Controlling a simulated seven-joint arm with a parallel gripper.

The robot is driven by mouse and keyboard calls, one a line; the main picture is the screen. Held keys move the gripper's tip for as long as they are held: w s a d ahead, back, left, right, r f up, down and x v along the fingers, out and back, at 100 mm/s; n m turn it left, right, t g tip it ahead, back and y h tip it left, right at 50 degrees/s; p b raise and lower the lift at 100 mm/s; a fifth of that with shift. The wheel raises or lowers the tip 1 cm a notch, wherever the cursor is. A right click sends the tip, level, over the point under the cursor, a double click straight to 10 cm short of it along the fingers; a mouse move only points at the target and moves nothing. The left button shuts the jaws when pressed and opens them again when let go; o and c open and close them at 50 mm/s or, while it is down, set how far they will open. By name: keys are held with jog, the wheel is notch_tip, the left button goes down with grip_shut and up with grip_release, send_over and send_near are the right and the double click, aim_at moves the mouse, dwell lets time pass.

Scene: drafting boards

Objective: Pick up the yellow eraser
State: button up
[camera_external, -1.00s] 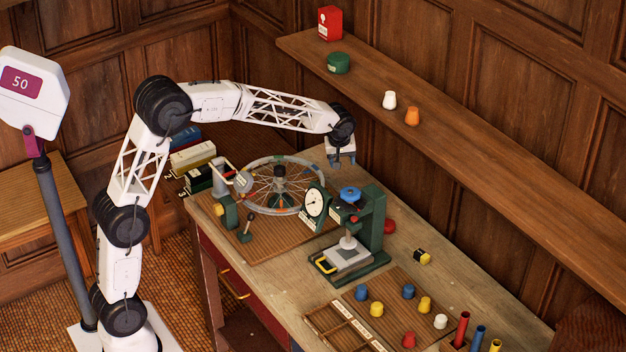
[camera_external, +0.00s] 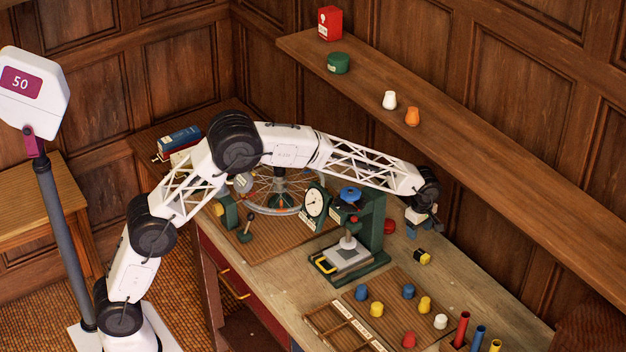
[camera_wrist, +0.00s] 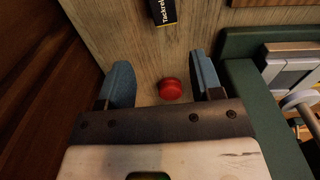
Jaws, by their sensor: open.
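The yellow eraser (camera_external: 422,256), a small block with a black sleeve, lies on the bench near the wall, to the right of the green press. In the wrist view, the eraser (camera_wrist: 163,11) is cut off by the top edge, with its dark lettered sleeve and a strip of yellow showing. My gripper (camera_external: 424,228) is above the bench, behind the eraser and apart from it. In the wrist view, my gripper (camera_wrist: 162,72) has its two blue-grey fingers spread with nothing held between them. The eraser is ahead of the fingertips.
A red round knob (camera_wrist: 170,89) sits on the bench below my fingers. The green press (camera_external: 372,230) stands close on the left in the external view. The wooden shelf (camera_external: 465,140) runs along the wall. Coloured pegs stand on a board (camera_external: 385,335) farther forward.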

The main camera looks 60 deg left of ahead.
aim_at(422, 253)
jog(key=shift+s+d+f+n, duration=0.15)
jog(key=shift+s+d+f, duration=0.05)
jog(key=shift+d, duration=0.7)
jog(key=shift+s+d+f+n, duration=0.15)
jog(key=shift+d, duration=0.7)
jog(key=shift+f, duration=1.35)
jog(key=shift+w+a+f, duration=0.1)
jog(key=shift+w+f, duration=0.05)
jog(key=shift+f, duration=2.4)
jog(key=c, duration=1)
